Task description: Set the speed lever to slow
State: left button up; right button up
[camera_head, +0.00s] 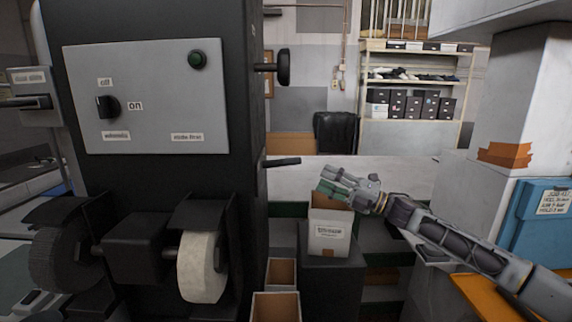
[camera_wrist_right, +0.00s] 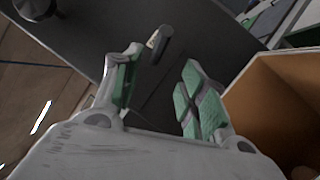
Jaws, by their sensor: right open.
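A big black machine (camera_head: 160,178) stands at the left and centre of the head view. A short black lever (camera_head: 283,162) sticks out from its right side, roughly level; no speed label is readable beside it. In the right wrist view a dark lever (camera_wrist_right: 160,42) with a pale end shows beyond the fingers, near the left fingertip; it looks like the same lever. My right gripper (camera_head: 328,187) is open and empty, to the right of and a little below the lever. Its green-padded fingers (camera_wrist_right: 158,78) are apart. My left gripper is not in view.
A black knob (camera_head: 284,67) juts out above the lever. The grey panel (camera_head: 150,72) has a rotary switch (camera_head: 107,106) and a green button (camera_head: 197,60). An open carton (camera_head: 329,232) stands below my right gripper. Abrasive wheels (camera_head: 201,267) project at the machine's front.

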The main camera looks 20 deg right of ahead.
aim_at(291, 164)
jog(key=p+x, duration=0.1)
jog(key=x, duration=0.4)
jog(key=shift+w+a+r, duration=0.1)
jog(key=shift+w+a, duration=0.05)
jog(key=shift+w, duration=0.05)
jog(key=shift+p+x, duration=0.55)
jog(key=shift+x, duration=0.35)
jog(key=shift+w+a, duration=0.2)
jog(key=shift+w, duration=0.05)
jog(key=shift+w+a+r+p, duration=0.25)
jog(key=shift+w+a+p, duration=0.1)
jog(key=shift+w, duration=0.05)
jog(key=shift+p+x, duration=0.3)
jog(key=shift+x, duration=0.55)
jog(key=shift+w+a+r+p, duration=0.15)
jog(key=shift+w+a+p, duration=0.15)
jog(key=shift+w+a, duration=0.15)
jog(key=shift+w+a+r, duration=0.15)
jog(key=shift+w+a, duration=0.2)
jog(key=shift+w, duration=0.15)
pick_arm(q)
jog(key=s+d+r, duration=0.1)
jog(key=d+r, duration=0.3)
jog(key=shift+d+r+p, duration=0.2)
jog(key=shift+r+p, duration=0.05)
jog(key=shift+p, duration=0.05)
pick_arm(e)
jog(key=shift+w+a, duration=0.15)
jog(key=shift+a, duration=0.05)
